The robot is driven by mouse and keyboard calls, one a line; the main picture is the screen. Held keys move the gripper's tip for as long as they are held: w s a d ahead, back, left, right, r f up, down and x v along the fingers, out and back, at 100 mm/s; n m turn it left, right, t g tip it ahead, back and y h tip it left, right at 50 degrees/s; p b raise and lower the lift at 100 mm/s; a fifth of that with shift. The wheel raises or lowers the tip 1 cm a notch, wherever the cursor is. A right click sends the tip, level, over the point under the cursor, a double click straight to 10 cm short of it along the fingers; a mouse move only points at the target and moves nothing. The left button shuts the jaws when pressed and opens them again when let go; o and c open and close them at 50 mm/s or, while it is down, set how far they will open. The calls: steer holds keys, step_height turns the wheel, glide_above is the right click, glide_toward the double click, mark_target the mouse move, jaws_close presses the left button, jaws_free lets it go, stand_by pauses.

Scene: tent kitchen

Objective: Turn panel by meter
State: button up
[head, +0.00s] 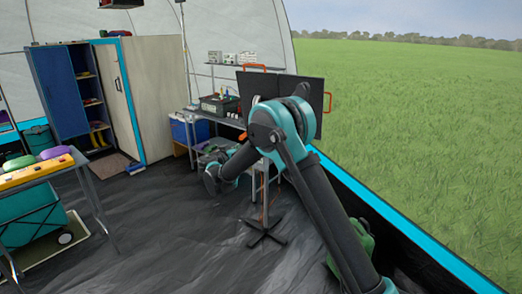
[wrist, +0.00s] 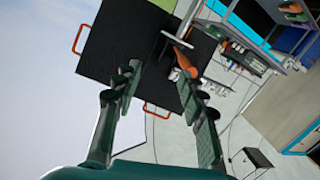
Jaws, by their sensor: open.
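A flat black panel (head: 314,92) with orange handles stands on a thin post with a cross-shaped foot (head: 263,233). My arm hides part of it in the head view. In the wrist view the panel (wrist: 108,48) fills the upper middle, with one orange handle (wrist: 82,38) at its left and another (wrist: 156,110) at its lower edge. My gripper (wrist: 158,68) is open and empty, with its fingers spread over the panel in the picture; I cannot tell the remaining distance. I cannot clearly make out a meter on the panel.
A metal workbench (head: 205,116) with a dark box and instruments stands behind the panel. A blue cabinet (head: 60,95) stands at the back left. A table (head: 45,168) with cases is at the left. The tent edge (head: 400,225) runs along the right.

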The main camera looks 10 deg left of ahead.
steer(key=d+g, duration=0.2)
steer(key=d, duration=0.7)
steer(key=shift+s+h, duration=0.15)
steer(key=shift+h, duration=0.25)
steer(key=shift+r, duration=0.1)
